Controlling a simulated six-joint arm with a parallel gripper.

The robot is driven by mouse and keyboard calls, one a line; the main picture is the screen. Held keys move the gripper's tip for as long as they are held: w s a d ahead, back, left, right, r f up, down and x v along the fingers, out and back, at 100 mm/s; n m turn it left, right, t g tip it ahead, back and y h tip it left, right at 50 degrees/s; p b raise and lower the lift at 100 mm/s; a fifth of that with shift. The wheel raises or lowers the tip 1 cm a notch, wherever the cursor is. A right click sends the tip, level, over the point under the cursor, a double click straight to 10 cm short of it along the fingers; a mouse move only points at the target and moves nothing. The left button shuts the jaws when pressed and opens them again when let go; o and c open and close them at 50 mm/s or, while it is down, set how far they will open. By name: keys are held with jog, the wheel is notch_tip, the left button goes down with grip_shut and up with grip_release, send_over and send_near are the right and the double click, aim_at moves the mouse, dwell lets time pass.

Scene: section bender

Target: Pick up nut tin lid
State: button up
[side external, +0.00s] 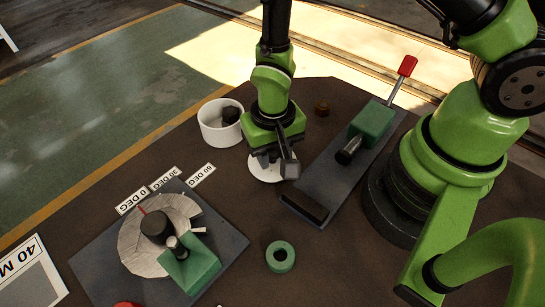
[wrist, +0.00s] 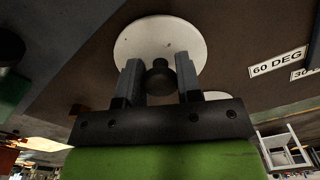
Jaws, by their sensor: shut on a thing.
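The nut tin lid (side external: 259,172) is a white disc, partly hidden under my gripper in the side view. In the wrist view the lid (wrist: 150,38) shows a dark round knob (wrist: 160,82) between the two fingers. My gripper (side external: 272,160) points down and is shut on the knob; its fingertips also show in the wrist view (wrist: 159,70). I cannot tell whether the lid touches the table or is slightly above it. The white open tin (side external: 208,130) stands just left of my gripper, with dark nuts (side external: 230,114) inside.
A grey plate with a green clamp block (side external: 372,122) and red-handled lever (side external: 407,66) lies right. A bender with a round dial (side external: 135,262) is front left, beside angle labels (side external: 163,178). A small brown nut (side external: 321,108) sits behind.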

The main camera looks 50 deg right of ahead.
jog(key=shift+r, duration=0.1)
notch_tip(320, 180, up, 9)
jog(key=shift+f, duration=0.1)
jog(key=shift+w+r, duration=0.25)
jog(key=shift+r, duration=0.1)
jog(key=w+r+n, duration=0.3)
jog(key=w+n, duration=0.3)
jog(key=w, duration=0.7)
jog(key=shift+f, duration=3.3)
jog(key=shift+f, duration=0.2)
